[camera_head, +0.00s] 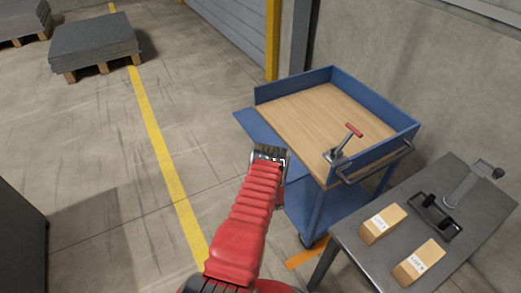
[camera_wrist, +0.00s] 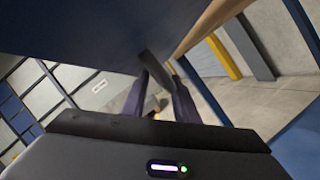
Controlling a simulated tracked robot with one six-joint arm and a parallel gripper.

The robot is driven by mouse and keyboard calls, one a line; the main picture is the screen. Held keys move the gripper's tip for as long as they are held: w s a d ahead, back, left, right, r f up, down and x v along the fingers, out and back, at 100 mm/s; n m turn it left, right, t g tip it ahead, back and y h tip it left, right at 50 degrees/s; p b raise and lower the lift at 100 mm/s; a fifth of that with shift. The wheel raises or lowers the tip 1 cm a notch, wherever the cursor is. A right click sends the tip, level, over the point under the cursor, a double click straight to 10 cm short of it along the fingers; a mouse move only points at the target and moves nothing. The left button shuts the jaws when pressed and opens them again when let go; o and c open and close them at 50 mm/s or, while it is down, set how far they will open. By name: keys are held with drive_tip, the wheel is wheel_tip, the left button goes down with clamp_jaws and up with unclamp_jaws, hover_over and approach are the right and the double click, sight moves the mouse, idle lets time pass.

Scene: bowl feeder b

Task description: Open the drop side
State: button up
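The cart has a wooden deck (camera_head: 325,110) with blue walls (camera_head: 377,97) standing upright on its other sides. Its drop side (camera_head: 257,126), a blue panel, leans outward from the deck's left edge, so that edge stands open. A clamp with a red handle (camera_head: 354,130) sits at the deck's near corner. My gripper (camera_head: 268,152) is by the panel's near end. In the wrist view a dark blue surface (camera_wrist: 80,35) spans the top, above my gripper (camera_wrist: 158,75). The two fingers stand apart with floor showing between them. Whether they touch the panel is hidden.
A grey table (camera_head: 350,245) at the right holds two tan boxes (camera_head: 380,223), a black-handled fixture (camera_head: 436,216) and a grey lever device (camera_head: 470,188). The cart's push handle (camera_head: 378,166) faces it. The floor left of the cart is clear; stacked sheets on pallets (camera_head: 95,42) lie far left.

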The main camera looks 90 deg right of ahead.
drive_tip(key=v, duration=1.3)
drive_tip(key=shift+f, duration=0.2)
drive_tip(key=shift+a, duration=0.15)
drive_tip(key=shift+c, duration=0.3)
